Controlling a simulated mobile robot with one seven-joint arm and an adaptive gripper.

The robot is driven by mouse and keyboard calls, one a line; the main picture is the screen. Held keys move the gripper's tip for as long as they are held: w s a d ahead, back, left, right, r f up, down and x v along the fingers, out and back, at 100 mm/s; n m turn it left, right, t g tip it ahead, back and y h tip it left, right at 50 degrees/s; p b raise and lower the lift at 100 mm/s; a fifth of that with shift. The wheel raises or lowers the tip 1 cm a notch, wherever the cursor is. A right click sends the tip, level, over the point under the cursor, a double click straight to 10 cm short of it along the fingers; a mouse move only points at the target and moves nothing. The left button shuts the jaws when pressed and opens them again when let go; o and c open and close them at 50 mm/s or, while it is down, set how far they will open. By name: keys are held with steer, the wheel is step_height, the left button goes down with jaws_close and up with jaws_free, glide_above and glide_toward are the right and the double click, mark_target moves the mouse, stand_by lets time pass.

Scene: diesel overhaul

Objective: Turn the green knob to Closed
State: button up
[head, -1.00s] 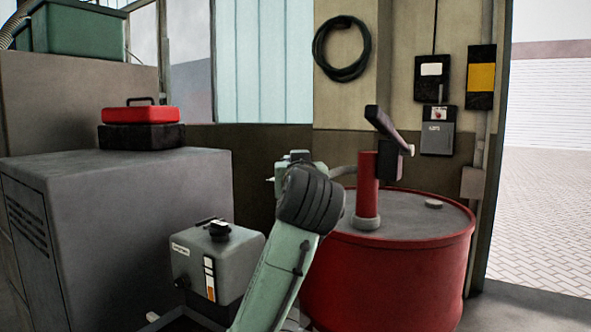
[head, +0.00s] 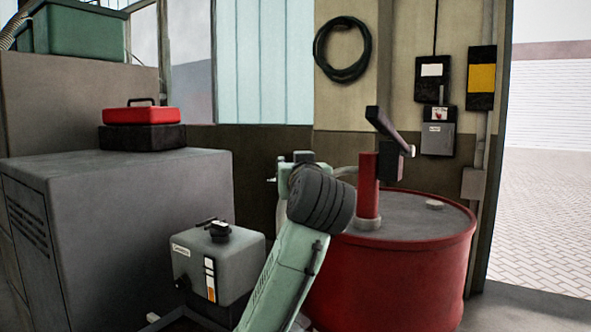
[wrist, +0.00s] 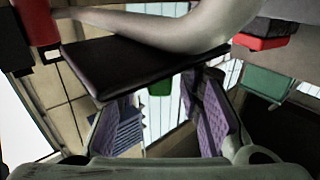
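My gripper (wrist: 160,100) is open in the wrist view, its two purple-padded fingers apart and nothing shut between them. A small green piece (wrist: 160,86) shows in the gap between the fingers, under a dark flat plate (wrist: 140,66); it may be the green knob, but I cannot tell its setting or its distance. A thick grey pipe (wrist: 180,30) crosses above the plate. In the head view, no green knob shows clearly; my forearm and wrist cover the area left of the drum pump (head: 367,185).
A red drum (head: 390,275) stands right of my arm. A large grey cabinet (head: 120,200) with a red toolbox (head: 140,115) fills the left. A black hose coil (head: 342,50) hangs on the wall.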

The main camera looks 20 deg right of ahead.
steer(key=v, duration=1.2)
stand_by(0.3)
